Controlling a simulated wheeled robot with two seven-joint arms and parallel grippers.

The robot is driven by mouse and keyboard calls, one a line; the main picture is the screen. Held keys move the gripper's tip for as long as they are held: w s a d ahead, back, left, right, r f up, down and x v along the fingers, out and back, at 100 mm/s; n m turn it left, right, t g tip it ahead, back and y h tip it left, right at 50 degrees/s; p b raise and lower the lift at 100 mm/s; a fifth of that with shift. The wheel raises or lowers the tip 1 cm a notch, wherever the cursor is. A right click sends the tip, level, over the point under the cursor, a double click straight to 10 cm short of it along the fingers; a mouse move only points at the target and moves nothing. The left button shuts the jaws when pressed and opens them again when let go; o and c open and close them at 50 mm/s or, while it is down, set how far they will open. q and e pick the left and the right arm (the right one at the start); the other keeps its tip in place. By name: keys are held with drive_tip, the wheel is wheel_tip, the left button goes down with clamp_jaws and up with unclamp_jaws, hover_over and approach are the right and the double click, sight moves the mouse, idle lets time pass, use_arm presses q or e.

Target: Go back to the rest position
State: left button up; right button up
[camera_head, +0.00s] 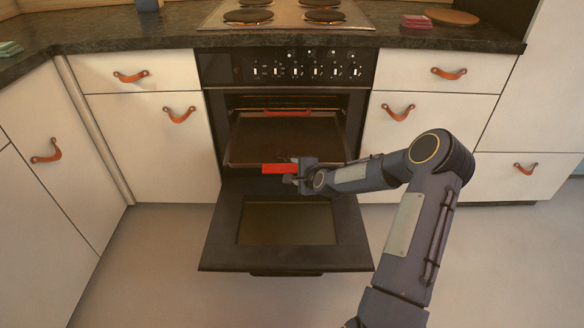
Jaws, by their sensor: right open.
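My right gripper (291,176) is open at the front of the oven (230,150), above its lowered door (222,240). Its fingers are small and partly hidden by the wrist. A red bar (277,169) shows right beside the fingertips; I cannot tell whether they touch. A dark tray (265,138) sits inside the oven cavity, with another red bar (287,113) at its back. My left gripper is not in view.
White cabinets with leather pulls (180,115) stand on both sides of the oven. A stove top (287,14) is above it. Red items (416,21) and a round board (452,17) lie on the right counter. The floor (150,270) on the left is clear.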

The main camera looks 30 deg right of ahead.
drive_tip(key=shift+v, duration=1.1)
